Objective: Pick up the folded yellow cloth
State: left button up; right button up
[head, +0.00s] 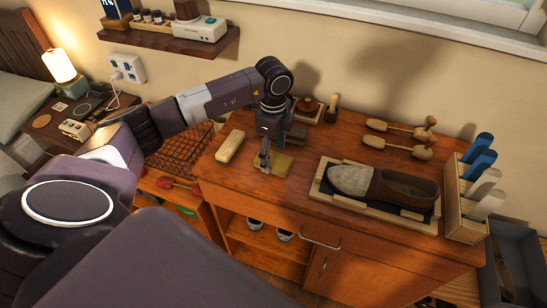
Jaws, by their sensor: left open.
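The folded yellow cloth (284,164) lies flat on the wooden cabinet top (325,217), left of the shoe tray. My left gripper (265,160) points down over the cloth's left part and hides some of it. The left gripper is open. I cannot tell whether its fingertips touch the cloth or stay just above it. My right gripper is not in view.
A pale wooden block or brush (230,146) lies left of the cloth. A wooden tray (322,192) with a brown and grey shoe (385,185) is at its right. Shoe trees (400,130) lie behind. A wooden holder (453,205) stands at the right end.

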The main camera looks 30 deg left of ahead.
pick_arm(q)
jog(key=shift+f, duration=0.65)
jog(key=c, duration=1)
jog(key=shift+r, duration=0.15)
jog(key=shift+c, duration=0.2)
